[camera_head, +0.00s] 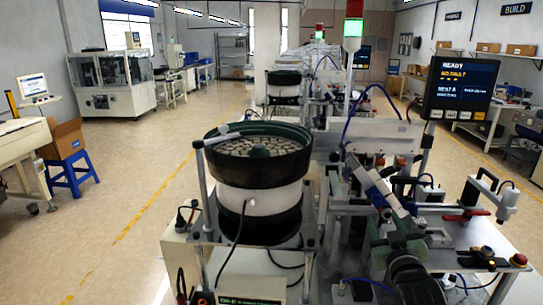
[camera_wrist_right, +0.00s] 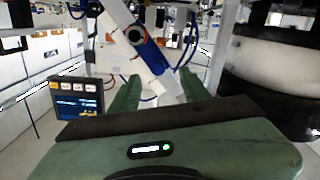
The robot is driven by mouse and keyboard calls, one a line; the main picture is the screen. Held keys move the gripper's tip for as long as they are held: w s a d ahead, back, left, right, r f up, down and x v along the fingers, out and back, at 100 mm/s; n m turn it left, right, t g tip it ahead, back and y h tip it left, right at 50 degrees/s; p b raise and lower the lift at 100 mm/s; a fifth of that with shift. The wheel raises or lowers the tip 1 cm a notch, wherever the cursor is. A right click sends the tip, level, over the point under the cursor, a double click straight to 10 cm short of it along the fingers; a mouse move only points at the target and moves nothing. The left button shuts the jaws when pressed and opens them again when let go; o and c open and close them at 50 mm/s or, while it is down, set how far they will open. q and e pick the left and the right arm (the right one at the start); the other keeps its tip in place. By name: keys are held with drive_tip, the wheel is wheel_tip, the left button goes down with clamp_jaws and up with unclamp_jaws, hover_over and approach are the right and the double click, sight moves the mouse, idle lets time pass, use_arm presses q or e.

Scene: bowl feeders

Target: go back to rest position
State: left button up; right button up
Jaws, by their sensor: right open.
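My right gripper (camera_head: 388,232) is green with a dark wrist and sits over the machine deck at the lower right of the head view. In the right wrist view its two green fingers (camera_wrist_right: 160,92) stand apart, with nothing visibly held between them. A blue and white slanted machine part (camera_head: 376,188) lies just beyond the fingertips; it also shows in the wrist view (camera_wrist_right: 150,52). I cannot tell whether the gripper touches it. My left gripper is not in view.
A bowl feeder (camera_head: 258,195) full of small parts stands left of my right gripper. A status screen (camera_head: 461,84) reads READY, NO FAULT. A red-handled fixture (camera_head: 468,215) and a red button (camera_head: 519,260) are to the right.

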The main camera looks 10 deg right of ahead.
drive_tip(key=s+a+f+g+y, duration=0.1)
drive_tip(key=s+a+f+g, duration=0.25)
drive_tip(key=s+f, duration=0.35)
drive_tip(key=s+a+f+g+y, duration=0.1)
drive_tip(key=s+a+f+g, duration=0.3)
drive_tip(key=f, duration=0.5)
drive_tip(key=s+a+f+n+g+y, duration=0.1)
drive_tip(key=s+a+f+g, duration=0.15)
drive_tip(key=s, duration=0.55)
drive_tip(key=s+a+f+g, duration=0.2)
drive_tip(key=s+a+f, duration=0.15)
drive_tip(key=s, duration=0.45)
drive_tip(key=s+a+f+n+g+y, duration=0.1)
drive_tip(key=s+a+f+g, duration=0.2)
drive_tip(key=s, duration=0.5)
drive_tip(key=s+f+b+x, duration=0.1)
drive_tip(key=s+x, duration=0.2)
drive_tip(key=x, duration=1)
drive_tip(key=s+b+x, duration=0.2)
drive_tip(key=s+x, duration=0.1)
drive_tip(key=x, duration=1.1)
drive_tip(key=s+d+f+g+b, duration=0.1)
drive_tip(key=s+d+f+b, duration=0.1)
drive_tip(key=s+f, duration=1.5)
wheel_tip(320, 180, down, 4)
drive_tip(key=shift+s+d+r, duration=0.15)
drive_tip(key=shift+s+d, duration=0.2)
drive_tip(key=shift+d, duration=0.25)
